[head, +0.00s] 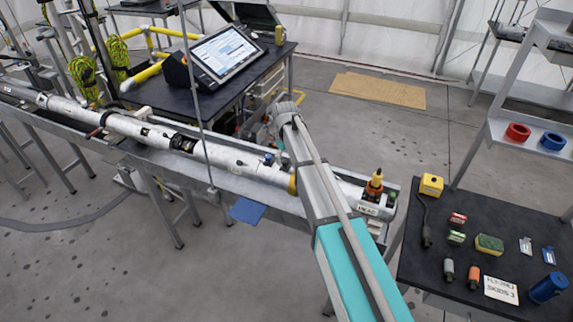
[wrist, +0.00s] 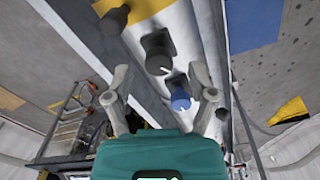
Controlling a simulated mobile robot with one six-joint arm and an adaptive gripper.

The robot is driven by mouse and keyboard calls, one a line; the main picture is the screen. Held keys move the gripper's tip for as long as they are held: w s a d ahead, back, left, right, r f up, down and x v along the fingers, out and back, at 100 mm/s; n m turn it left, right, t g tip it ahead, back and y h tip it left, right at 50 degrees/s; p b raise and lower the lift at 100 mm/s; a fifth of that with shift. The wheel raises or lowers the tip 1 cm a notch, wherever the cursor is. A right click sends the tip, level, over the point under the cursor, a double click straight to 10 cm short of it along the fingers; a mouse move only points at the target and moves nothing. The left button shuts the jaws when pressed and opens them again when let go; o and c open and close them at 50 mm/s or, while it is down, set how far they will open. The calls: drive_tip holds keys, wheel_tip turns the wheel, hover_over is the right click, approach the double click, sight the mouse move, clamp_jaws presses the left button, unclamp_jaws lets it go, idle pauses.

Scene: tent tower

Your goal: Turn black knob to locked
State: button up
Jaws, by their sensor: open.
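In the wrist view a black knob (wrist: 158,52) stands on a dark square base on the pale metal tube. A small white mark shows near its lower-right edge. A blue knob (wrist: 180,98) with a white mark sits nearer to me, between the fingers. Another dark knob (wrist: 113,21) is farther up and left. My gripper (wrist: 162,76) is open and empty, its fingers spread to either side; the black knob lies just beyond the fingertips. I cannot read any locked label. In the head view my arm hides part of the tube (head: 225,155), and the fingertips cannot be made out.
An orange-and-black fitting (head: 375,185) stands at the tube's right end. A dark table (head: 425,275) with small parts is at right. A tablet console (head: 232,55) stands on a bench behind the tube. A blue sheet (head: 247,211) shows beside the tube.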

drive_tip(key=shift+f+b, duration=0.35)
drive_tip(key=shift+f, duration=0.25)
clamp_jaws()
idle(0.3)
